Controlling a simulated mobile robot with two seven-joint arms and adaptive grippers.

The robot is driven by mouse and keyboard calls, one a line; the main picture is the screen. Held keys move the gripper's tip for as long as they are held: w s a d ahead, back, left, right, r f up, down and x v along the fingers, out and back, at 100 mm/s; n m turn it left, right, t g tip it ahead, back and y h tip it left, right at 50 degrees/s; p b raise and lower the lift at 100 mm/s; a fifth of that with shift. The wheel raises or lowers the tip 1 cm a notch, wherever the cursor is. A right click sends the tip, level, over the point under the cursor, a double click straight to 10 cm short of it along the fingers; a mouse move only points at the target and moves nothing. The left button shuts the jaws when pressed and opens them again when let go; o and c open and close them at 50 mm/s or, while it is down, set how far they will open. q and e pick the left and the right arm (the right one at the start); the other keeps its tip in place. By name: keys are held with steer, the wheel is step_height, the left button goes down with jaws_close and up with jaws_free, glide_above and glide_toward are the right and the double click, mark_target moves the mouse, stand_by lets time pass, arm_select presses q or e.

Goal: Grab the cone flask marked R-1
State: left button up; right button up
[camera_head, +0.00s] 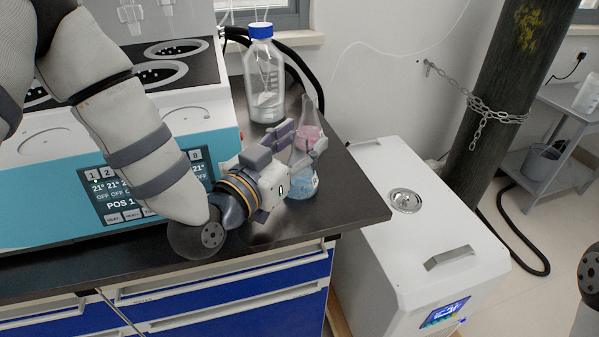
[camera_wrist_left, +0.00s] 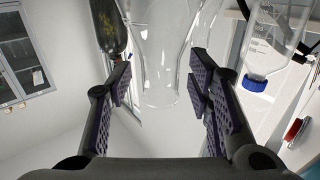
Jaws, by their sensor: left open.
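A clear cone flask with pink liquid (camera_head: 308,137) stands near the back edge of the black bench. A clear flask with blue liquid (camera_head: 303,184) stands in front of it, partly hidden by my left gripper. I cannot read an R-1 mark on either. My left gripper (camera_head: 302,142) is open, its fingers at flask height. In the left wrist view, which is upside down, a clear glass flask neck (camera_wrist_left: 160,85) shows between the open fingers (camera_wrist_left: 166,95), with gaps on both sides. I cannot tell which flask this is.
A blue-capped bottle (camera_head: 265,80) stands behind the flasks, and it also shows in the left wrist view (camera_wrist_left: 277,40). A teal-and-white heating device (camera_head: 205,145) with a display stands left. A white cabinet (camera_head: 400,250) stands right of the bench, near a chained dark cylinder (camera_head: 505,90).

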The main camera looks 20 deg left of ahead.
arm_select(q)
jaws_close()
steer(key=shift+r, duration=0.1)
steer(key=shift+r, duration=0.55)
steer(key=s+d+r+p, duration=0.4)
steer(key=s+d+r, duration=0.5)
steer(key=d+r, duration=0.1)
steer(key=shift+s+r, duration=0.25)
steer(key=shift+r, duration=0.65)
arm_select(e)
steer(key=w+r+t, duration=0.2)
steer(key=w+r, duration=0.3)
